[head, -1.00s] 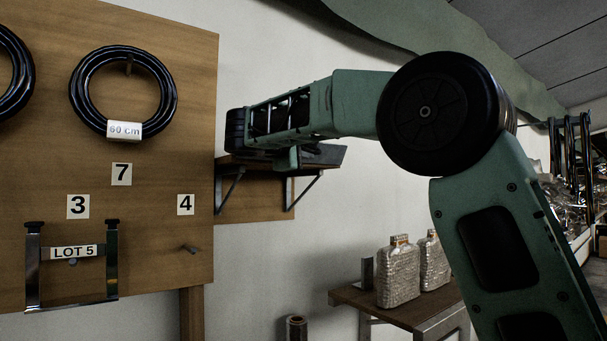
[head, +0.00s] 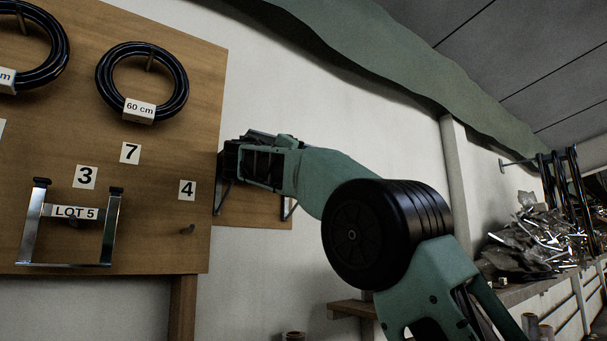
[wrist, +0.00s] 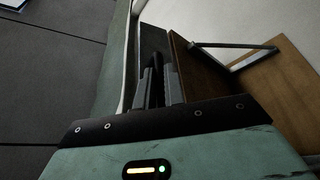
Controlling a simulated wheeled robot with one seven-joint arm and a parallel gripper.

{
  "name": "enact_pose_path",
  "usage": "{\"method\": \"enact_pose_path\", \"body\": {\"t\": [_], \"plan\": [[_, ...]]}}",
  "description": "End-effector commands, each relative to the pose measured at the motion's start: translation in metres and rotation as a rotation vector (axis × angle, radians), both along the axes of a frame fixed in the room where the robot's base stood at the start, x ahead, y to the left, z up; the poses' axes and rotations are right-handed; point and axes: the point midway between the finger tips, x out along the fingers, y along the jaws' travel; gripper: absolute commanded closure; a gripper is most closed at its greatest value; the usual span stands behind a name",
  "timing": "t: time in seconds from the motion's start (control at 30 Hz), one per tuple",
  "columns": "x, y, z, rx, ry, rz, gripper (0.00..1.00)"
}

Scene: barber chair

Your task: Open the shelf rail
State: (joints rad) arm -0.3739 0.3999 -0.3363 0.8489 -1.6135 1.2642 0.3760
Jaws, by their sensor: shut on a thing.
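A small wooden wall shelf (wrist: 205,85) with a metal bracket (wrist: 235,50) fills the right of the wrist view. A dark strip (wrist: 153,42), which looks like the shelf rail, runs along its edge. My gripper (wrist: 158,82) is at this strip, its dark fingers close together and shut on it. The exact contact is hard to see in the dark. In the head view my gripper (head: 232,160) is at the shelf, just right of the pegboard, and hides most of the shelf. The shelf's wooden backing (head: 255,208) shows below it.
A wooden board (head: 150,215) with hanging black rings (head: 180,90) and a metal bracket frame marked LOT 5 (head: 112,235) stands close left of my gripper. A lower wooden shelf (head: 350,308) is below my arm. A cluttered counter (head: 545,245) is at the far right.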

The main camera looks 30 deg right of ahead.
Motion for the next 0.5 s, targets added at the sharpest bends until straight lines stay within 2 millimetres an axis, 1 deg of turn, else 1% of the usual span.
{"method": "enact_pose_path", "body": {"t": [0.03, 0.3, 0.5], "plan": [[0.0025, 0.0013, -0.0096, 0.0, -0.041, 0.0, 1.0], [0.0087, 0.0013, -0.0154, 0.006, -0.233, 0.001, 1.0], [0.012, 0.0013, -0.0179, 0.01, -0.32, 0.002, 1.0]]}}
